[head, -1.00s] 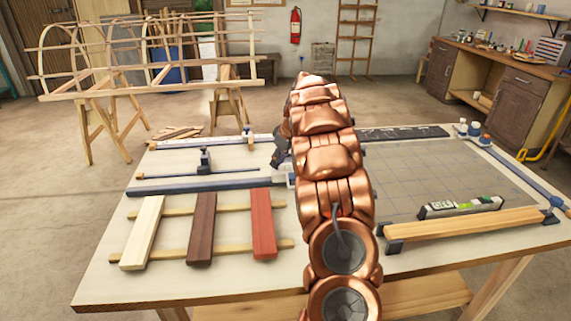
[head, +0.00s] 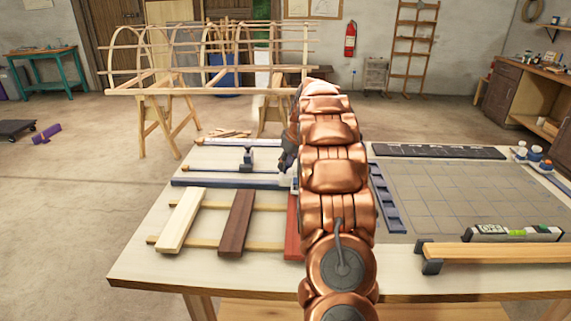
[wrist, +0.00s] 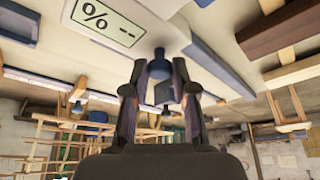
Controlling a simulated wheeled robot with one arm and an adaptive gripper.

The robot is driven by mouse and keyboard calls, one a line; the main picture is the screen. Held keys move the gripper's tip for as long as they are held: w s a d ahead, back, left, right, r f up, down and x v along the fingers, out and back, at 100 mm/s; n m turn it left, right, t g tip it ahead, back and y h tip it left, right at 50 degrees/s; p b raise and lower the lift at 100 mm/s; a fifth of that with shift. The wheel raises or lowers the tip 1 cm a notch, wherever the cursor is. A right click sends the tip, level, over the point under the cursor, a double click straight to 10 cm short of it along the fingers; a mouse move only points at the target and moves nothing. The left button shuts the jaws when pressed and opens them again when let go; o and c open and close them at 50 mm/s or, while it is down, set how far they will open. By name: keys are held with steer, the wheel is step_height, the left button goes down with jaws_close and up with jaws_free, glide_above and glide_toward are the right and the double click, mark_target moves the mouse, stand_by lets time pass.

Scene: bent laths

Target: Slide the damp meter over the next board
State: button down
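The damp meter (head: 286,181) shows in the head view as a small pale body on the blue rail, mostly hidden by my arm. In the wrist view its display (wrist: 105,20) reads "% --". My gripper (wrist: 159,66) has its fingers on both sides of the meter's blue knob, apparently closed on it; finger contact is hard to see. In the head view my gripper (head: 287,160) is just above the rail, near the far end of the red board (head: 292,228). The dark brown board (head: 237,222) and cream board (head: 181,220) lie to its left.
The blue rail (head: 225,183) runs left along the boards' far ends. A dark blue clamp (head: 247,157) stands behind it. To the right are a gridded mat (head: 470,195), a level (head: 515,233) and a wooden lath (head: 490,251). A lath frame stands beyond the table.

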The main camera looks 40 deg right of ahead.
steer(key=c, duration=0.9)
jaws_free()
steer(key=shift+c, duration=0.2)
steer(key=shift+r, duration=0.1)
steer(key=v, duration=1.1)
steer(key=shift+s+r, duration=0.2)
steer(key=shift+r, duration=0.15)
steer(key=shift+a, duration=0.1)
steer(key=s+a+g+p, duration=0.1)
steer(key=s+a, duration=0.2)
steer(key=a, duration=0.7)
steer(key=s+a+g+y, duration=0.1)
steer(key=s+a, duration=0.2)
steer(key=a, duration=0.7)
steer(key=s+a+g+p, duration=0.1)
steer(key=s+a, duration=0.3)
steer(key=a, duration=0.6)
steer(key=s+a+f+g, duration=0.1)
steer(key=s+a, duration=0.3)
steer(key=s, duration=0.4)
steer(key=s+a+f+g+p, duration=0.1)
steer(key=s+a+f, duration=0.2)
steer(key=s, duration=0.6)
steer(key=s+a+f+g+h+p, duration=0.1)
steer(key=s+a+f, duration=0.1)
steer(key=s+a, duration=0.4)
steer(key=s, duration=0.2)
steer(key=shift+s+f, duration=0.35)
steer(key=shift+s, duration=0.05)
